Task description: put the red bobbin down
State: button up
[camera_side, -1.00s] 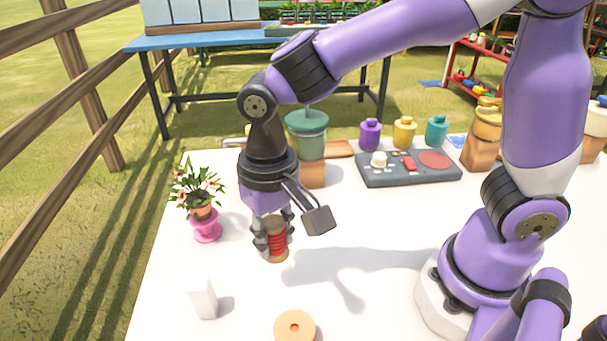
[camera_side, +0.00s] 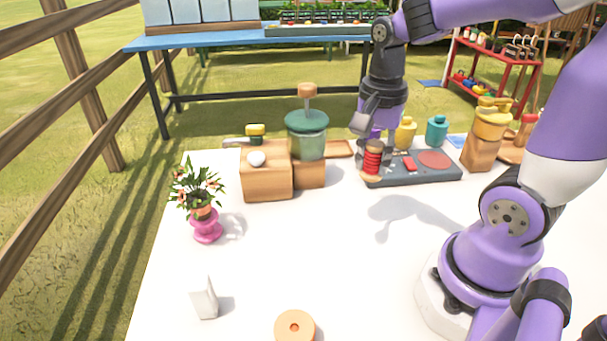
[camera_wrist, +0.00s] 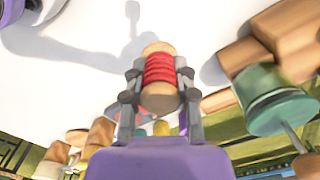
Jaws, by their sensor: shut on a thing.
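The red bobbin (camera_side: 372,160), red thread between tan wooden ends, is in my gripper (camera_side: 374,150) in the side view. It is held upright in front of the left end of the dark grey panel (camera_side: 425,178), above the white table. In the wrist view the bobbin (camera_wrist: 160,72) sits between both fingers of my gripper (camera_wrist: 159,88), which are shut on its sides. The bobbin hides part of the panel. A shadow lies on the table in front of it.
A green-lidded jar (camera_side: 307,135) and wooden block (camera_side: 266,180) stand to the left. Yellow (camera_side: 405,133) and teal (camera_side: 436,131) bottles stand behind the panel. A potted flower (camera_side: 205,210), white block (camera_side: 204,298) and orange ring (camera_side: 295,327) are nearer. The middle table is clear.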

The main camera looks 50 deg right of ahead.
jog(key=s+d+m, duration=0.2)
jog(key=d, duration=0.2)
send_over(421, 198)
notch_tip(421, 198, down, 7)
jog(key=shift+a, duration=0.15)
jog(key=shift+f, duration=2.05)
jog(key=shift+f, duration=0.1)
jog(key=o, duration=1)
